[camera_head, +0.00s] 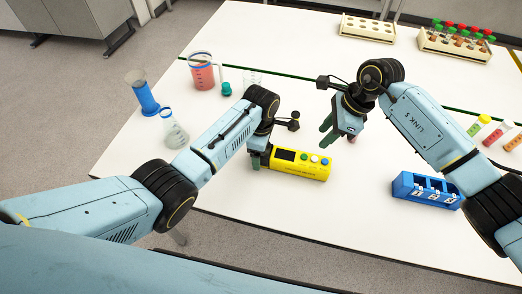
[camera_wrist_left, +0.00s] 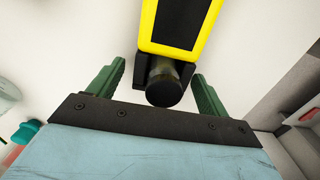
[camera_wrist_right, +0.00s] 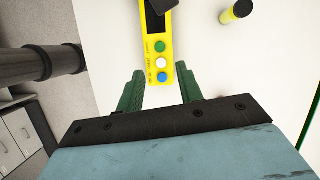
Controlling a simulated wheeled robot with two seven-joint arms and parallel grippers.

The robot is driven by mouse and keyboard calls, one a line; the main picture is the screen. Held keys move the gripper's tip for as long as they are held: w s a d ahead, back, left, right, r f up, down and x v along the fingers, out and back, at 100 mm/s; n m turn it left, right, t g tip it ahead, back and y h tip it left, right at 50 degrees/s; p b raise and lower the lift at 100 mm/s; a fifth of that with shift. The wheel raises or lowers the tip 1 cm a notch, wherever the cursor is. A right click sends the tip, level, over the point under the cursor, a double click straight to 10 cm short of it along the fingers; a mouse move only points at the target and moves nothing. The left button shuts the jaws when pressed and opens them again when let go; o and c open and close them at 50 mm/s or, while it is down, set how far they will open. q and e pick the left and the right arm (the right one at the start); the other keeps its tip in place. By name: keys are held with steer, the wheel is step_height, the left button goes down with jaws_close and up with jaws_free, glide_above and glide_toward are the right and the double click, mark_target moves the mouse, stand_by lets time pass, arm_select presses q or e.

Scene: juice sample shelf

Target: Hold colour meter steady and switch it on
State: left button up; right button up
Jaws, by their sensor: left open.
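The yellow colour meter (camera_head: 300,166) lies on the white table, with a dark screen and green, white and blue buttons on top. My left gripper (camera_head: 259,158) is at its left end. In the left wrist view its green fingers are apart, one each side of the meter's black end (camera_wrist_left: 163,85), with gaps between. My right gripper (camera_head: 328,130) is above the table just beyond the button end. In the right wrist view the buttons (camera_wrist_right: 161,62) show near its fingertips (camera_wrist_right: 158,80), which are apart and hold nothing. A dark part covers some of the screen there.
A blue numbered rack (camera_head: 427,190) stands to the right. A red beaker (camera_head: 202,72), flask (camera_head: 174,130) and blue cylinder (camera_head: 143,95) are at left. Tube racks (camera_head: 455,45) stand at the back. The table in front of the meter is clear.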

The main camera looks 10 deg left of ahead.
arm_select(q)
steer(key=shift+f, duration=0.4)
steer(key=c, duration=1.2)
steer(key=shift+c, duration=0.5)
arm_select(e)
jaws_close()
stand_by(0.3)
